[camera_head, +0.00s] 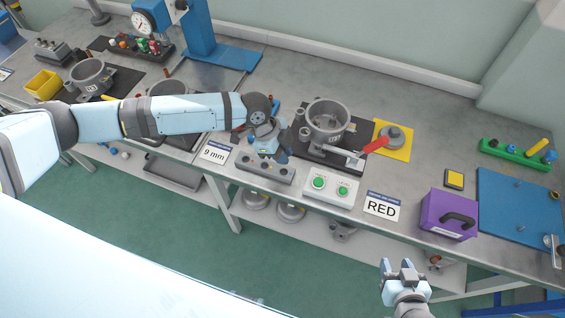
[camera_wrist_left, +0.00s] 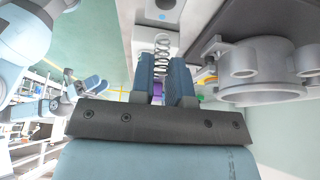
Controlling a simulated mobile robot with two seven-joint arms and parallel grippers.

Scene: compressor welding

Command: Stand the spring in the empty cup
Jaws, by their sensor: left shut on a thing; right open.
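A thin wire spring (camera_wrist_left: 161,46) is held between the fingers of my left gripper (camera_wrist_left: 167,75) and sticks out past the fingertips in the left wrist view. In the head view my left gripper (camera_head: 277,154) is above the front of the table, just behind a grey block with holes (camera_head: 262,172); the spring cannot be made out there. A round grey housing (camera_head: 327,118) with small side cups stands on a black plate, right of my left gripper. The housing also shows in the left wrist view (camera_wrist_left: 262,68). I cannot tell which cup is empty. My right gripper (camera_head: 403,266) is open, in front of the table.
A red-handled clamp (camera_head: 375,145) lies beside the housing. A button box (camera_head: 331,186) and a RED sign (camera_head: 382,206) are at the front edge. A yellow plate (camera_head: 393,141) with a grey part, a purple box (camera_head: 448,214) and a blue board (camera_head: 518,208) stand further right.

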